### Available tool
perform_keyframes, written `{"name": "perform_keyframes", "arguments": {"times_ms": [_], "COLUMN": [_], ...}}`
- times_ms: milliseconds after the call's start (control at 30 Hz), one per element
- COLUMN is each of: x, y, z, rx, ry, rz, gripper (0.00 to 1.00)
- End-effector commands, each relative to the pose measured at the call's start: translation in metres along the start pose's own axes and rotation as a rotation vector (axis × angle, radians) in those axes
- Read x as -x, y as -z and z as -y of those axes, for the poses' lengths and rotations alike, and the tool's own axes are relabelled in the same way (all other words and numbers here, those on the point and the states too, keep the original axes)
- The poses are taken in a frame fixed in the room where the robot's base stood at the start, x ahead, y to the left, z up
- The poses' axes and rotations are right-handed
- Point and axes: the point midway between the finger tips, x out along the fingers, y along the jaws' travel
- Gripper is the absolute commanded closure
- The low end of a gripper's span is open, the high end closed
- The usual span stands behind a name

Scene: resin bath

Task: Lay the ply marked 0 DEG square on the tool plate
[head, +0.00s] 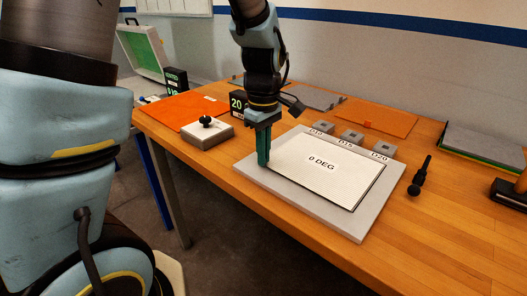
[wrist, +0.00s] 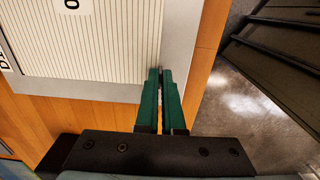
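The white, finely lined ply marked 0 DEG (head: 322,180) lies flat over the grey tool plate (head: 310,220), with grey margin showing around it. Its edges look roughly parallel to the plate's, with a dark line along its right and near edges. In the wrist view the ply (wrist: 95,45) fills the upper left and the plate (wrist: 180,30) shows as a grey strip beside it. My gripper (head: 263,164) points down at the ply's left corner. In the wrist view its green fingers (wrist: 160,71) are close together, tips at that corner, with nothing clearly held between them. Any contact is hidden.
Small grey blocks (head: 351,138) marked D10, D15 and D20 stand along the plate's far edge. A grey block with a black knob (head: 206,128) is to the left, and a black roller-like tool (head: 420,177) to the right. Orange sheets (head: 375,117) lie behind.

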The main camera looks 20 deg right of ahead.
Motion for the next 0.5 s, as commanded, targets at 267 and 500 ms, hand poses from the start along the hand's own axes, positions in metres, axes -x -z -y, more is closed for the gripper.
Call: {"name": "perform_keyframes", "arguments": {"times_ms": [267,500], "x": [-0.0064,-0.0064], "y": [0.0000,0.0000], "z": [-0.0002,-0.0001], "rx": [0.000,0.000], "ry": [-0.001,0.000], "rz": [0.000,0.000], "gripper": [1.00,0.94]}}
